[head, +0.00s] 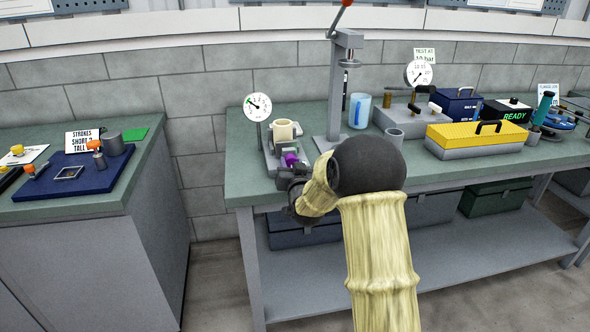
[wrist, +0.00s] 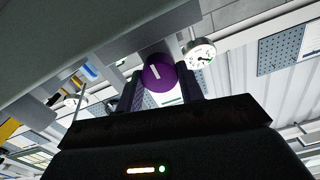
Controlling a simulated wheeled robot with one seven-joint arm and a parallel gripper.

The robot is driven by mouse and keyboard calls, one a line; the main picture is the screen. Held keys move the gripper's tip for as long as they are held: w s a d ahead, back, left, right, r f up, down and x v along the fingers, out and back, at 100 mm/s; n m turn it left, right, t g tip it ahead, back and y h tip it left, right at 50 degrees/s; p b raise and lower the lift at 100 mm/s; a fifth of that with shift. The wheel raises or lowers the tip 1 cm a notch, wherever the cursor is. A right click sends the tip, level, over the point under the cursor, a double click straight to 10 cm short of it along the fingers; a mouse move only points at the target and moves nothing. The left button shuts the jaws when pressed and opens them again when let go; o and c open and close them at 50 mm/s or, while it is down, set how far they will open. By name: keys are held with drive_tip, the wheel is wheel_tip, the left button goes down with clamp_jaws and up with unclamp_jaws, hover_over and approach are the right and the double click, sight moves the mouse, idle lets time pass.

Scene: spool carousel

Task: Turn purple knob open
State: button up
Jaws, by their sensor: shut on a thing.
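The purple knob (wrist: 159,73) is round with a white line on its face, and shows between my gripper's two fingers in the wrist view. In the head view the purple knob (head: 291,158) sits at the front of a small grey fixture (head: 270,160) near the left end of the green-topped bench. My gripper (wrist: 162,88) is shut on the knob, one finger on each side. In the head view my gripper (head: 289,174) is at the bench's front edge, partly hidden by my arm.
A dial gauge (head: 258,106) and a cream cylinder (head: 285,131) stand at the fixture. A tall grey press (head: 337,90) with a red-tipped lever stands just right. Further right is a yellow toolbox (head: 475,139). A lower shelf (head: 450,245) lies under the bench.

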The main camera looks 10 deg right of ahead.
drive_tip(key=shift+f, duration=0.25)
drive_tip(key=o, duration=1)
drive_tip(key=shift+d, duration=0.1)
drive_tip(key=shift+r, duration=0.1)
drive_tip(key=shift+a, duration=0.2)
drive_tip(key=s+b, duration=0.1)
drive_tip(key=s, duration=1.6)
drive_tip(key=shift+s+d, duration=0.1)
drive_tip(key=shift+s, duration=0.1)
